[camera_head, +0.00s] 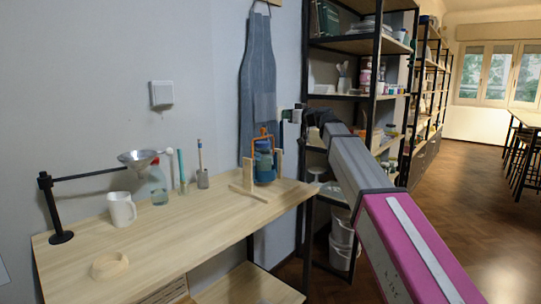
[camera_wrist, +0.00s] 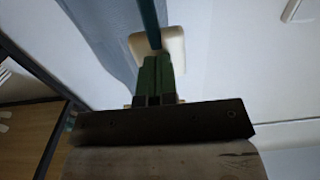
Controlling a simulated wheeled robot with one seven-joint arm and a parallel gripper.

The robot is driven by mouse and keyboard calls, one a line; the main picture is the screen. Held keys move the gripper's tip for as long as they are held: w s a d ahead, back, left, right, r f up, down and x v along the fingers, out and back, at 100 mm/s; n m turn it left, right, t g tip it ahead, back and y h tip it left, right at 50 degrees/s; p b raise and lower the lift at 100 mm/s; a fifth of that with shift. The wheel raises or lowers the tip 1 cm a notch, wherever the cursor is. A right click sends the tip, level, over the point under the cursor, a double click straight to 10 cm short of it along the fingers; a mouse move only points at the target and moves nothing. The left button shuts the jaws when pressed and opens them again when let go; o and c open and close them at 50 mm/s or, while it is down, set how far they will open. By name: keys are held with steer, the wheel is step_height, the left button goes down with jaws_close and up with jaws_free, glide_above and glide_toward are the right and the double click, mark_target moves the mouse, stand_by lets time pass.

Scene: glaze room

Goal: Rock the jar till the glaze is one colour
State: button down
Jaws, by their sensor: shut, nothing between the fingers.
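A jar (camera_head: 264,165) with blue sides and an orange frame or handle over it stands upright at the back right of the bench. It sits between the wooden uprights of a stand (camera_head: 248,175). The jar is too small here to tell whether its glaze is one colour. My gripper (camera_head: 286,115) is above and to the right of the jar, apart from it, in front of the wall near the apron. In the wrist view, its green fingers (camera_wrist: 155,75) are together and empty. A pale block (camera_wrist: 176,46) and a thin teal bar (camera_wrist: 150,22) show beyond them; I cannot tell what they are.
The wooden bench (camera_head: 185,240) carries a white mug (camera_head: 121,209), a ring (camera_head: 109,265), a funnel on an arm (camera_head: 138,158), a bottle (camera_head: 158,188) and a brush pot (camera_head: 203,178). An apron (camera_head: 257,80) hangs behind. Shelves (camera_head: 345,97) stand right. The bench's front middle is clear.

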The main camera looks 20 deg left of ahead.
mark_target(278, 115)
steer(key=shift+x, duration=1.45)
steer(key=shift+f, duration=0.15)
steer(key=shift+x, duration=0.8)
steer(key=shift+w+a+f, duration=0.15)
steer(key=shift+a+f, duration=0.1)
steer(key=shift+a, duration=0.2)
steer(key=shift+w+a+f, duration=0.2)
steer(key=shift+a+f, duration=0.05)
steer(key=shift+a, duration=0.2)
